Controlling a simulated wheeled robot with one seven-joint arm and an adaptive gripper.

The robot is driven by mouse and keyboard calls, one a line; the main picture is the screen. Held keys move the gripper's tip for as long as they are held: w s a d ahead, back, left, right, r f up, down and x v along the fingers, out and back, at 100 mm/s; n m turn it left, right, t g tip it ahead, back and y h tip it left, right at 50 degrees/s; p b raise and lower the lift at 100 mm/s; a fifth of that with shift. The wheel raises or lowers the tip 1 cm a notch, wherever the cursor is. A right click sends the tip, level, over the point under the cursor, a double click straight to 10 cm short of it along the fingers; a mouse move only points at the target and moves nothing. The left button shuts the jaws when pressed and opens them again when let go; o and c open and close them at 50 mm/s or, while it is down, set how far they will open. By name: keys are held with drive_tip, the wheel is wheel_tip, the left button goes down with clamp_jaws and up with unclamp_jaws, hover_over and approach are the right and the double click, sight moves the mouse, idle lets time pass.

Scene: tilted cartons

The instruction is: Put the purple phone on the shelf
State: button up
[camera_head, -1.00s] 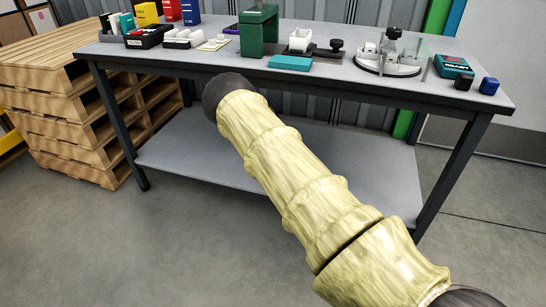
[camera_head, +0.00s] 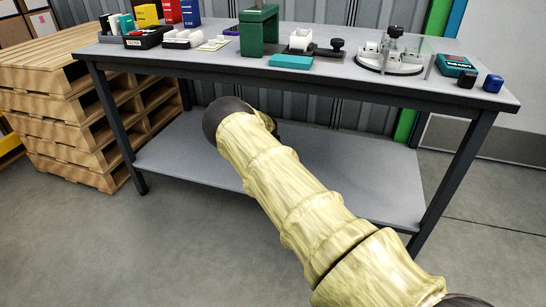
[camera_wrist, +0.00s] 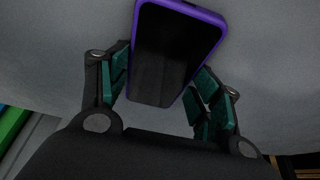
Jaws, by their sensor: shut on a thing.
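The purple phone (camera_wrist: 178,52), with a dark screen and purple rim, is between the teal-padded fingers of my gripper (camera_wrist: 163,78) in the wrist view. The shelf (camera_head: 350,170) is the grey lower board of the workbench in the head view. My arm reaches under the tabletop over the shelf. It hides the gripper and phone in the head view.
The tabletop (camera_head: 215,62) above holds several boxes, a green stand (camera_head: 258,32), a teal box (camera_head: 291,61) and a clear-covered device (camera_head: 390,60). Bench legs stand at both ends. Wooden pallets (camera_head: 65,110) are at the left. The visible shelf is bare.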

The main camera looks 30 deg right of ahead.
drive_tip(key=o, duration=1.2)
drive_tip(key=shift+o, duration=0.2)
drive_tip(key=shift+p+v, duration=1.8)
drive_tip(key=shift+v, duration=2.1)
